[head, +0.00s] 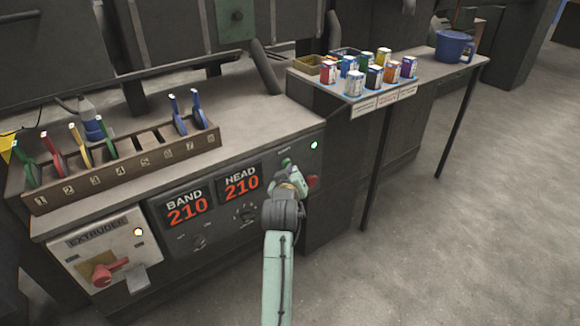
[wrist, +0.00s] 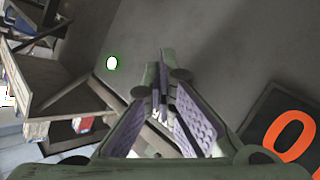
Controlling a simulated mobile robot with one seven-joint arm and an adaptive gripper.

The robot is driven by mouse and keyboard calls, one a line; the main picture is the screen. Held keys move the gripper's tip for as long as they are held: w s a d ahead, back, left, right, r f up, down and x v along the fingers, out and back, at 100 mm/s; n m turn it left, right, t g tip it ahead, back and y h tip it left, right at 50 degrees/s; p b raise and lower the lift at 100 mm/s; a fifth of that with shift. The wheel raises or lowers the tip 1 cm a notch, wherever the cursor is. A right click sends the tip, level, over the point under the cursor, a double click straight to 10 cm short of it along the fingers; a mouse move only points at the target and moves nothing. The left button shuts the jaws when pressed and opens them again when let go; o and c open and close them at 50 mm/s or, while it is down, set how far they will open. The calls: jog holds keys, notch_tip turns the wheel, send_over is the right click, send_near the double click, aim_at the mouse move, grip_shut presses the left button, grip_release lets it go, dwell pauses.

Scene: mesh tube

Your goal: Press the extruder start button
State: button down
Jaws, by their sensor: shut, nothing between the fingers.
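The dark control panel (head: 225,235) is on the front of the long bench. A small green part (head: 286,161), which looks like the start button, shows just beyond my gripper (head: 288,170) under a small unreadable label. A red button (head: 312,181) is just right of the gripper. A green-white lamp (head: 314,145) glows above it, and the lamp also shows left of the fingertips in the wrist view (wrist: 112,63). My gripper (wrist: 164,72) is shut and empty, its fingertips close to the panel face. The wrist view shows no start button; I cannot tell whether the fingertips touch it.
The displays read BAND 210 (head: 187,210) and HEAD 210 (head: 241,186), left of my gripper. The extruder box (head: 100,255) with a red handle is at far left. A numbered rack (head: 120,165) stands on the bench.

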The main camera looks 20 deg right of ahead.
jog(key=shift+s, duration=0.1)
jog(key=shift+s+d+p, duration=0.2)
jog(key=shift+s, duration=0.35)
jog(key=shift+s+d+p, duration=0.2)
jog(key=shift+s, duration=0.3)
jog(key=shift+s, duration=0.1)
jog(key=s, duration=0.1)
jog(key=s+d+p, duration=0.1)
jog(key=s, duration=0.2)
jog(key=shift+s+d, duration=0.25)
jog(key=shift+d, duration=0.1)
